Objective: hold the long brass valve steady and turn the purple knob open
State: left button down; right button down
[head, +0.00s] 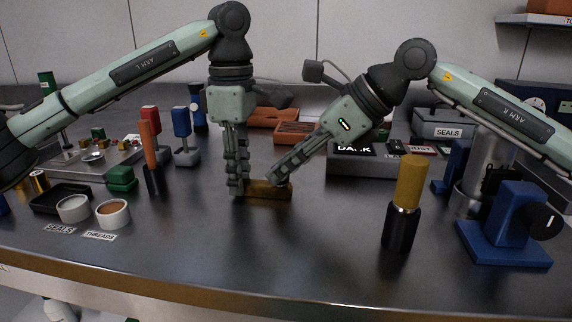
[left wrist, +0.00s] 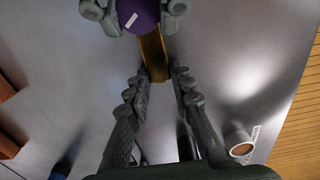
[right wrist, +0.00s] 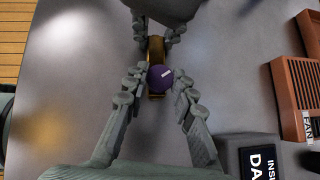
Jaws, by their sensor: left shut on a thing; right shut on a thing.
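The long brass valve (head: 268,195) lies on the steel bench near the middle in the head view. My left gripper (head: 238,186) points straight down and is shut on the valve's left end; the left wrist view shows its fingers on both sides of the brass body (left wrist: 155,58). The purple knob (right wrist: 160,77), round with a white mark, sits on the valve. My right gripper (head: 279,180) comes in slanted from the right and is shut on the knob, its fingers on both sides in the right wrist view. The knob is hidden in the head view.
A black-handled tool with a mustard top (head: 409,185) stands at front right, beside a blue fixture (head: 508,225). Two small cups (head: 113,213) stand at left. The front middle of the bench is clear.

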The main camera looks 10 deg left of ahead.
jog(key=shift+w+n+g, duration=0.2)
jog(key=shift+n+g, duration=1.1)
jog(key=shift+n, duration=0.3)
jog(key=c, duration=1.2)
grip_release()
jog(key=shift+r, duration=0.1)
jog(key=v, duration=1.2)
jog(key=shift+w+d, duration=0.1)
jog(key=shift+w, duration=0.05)
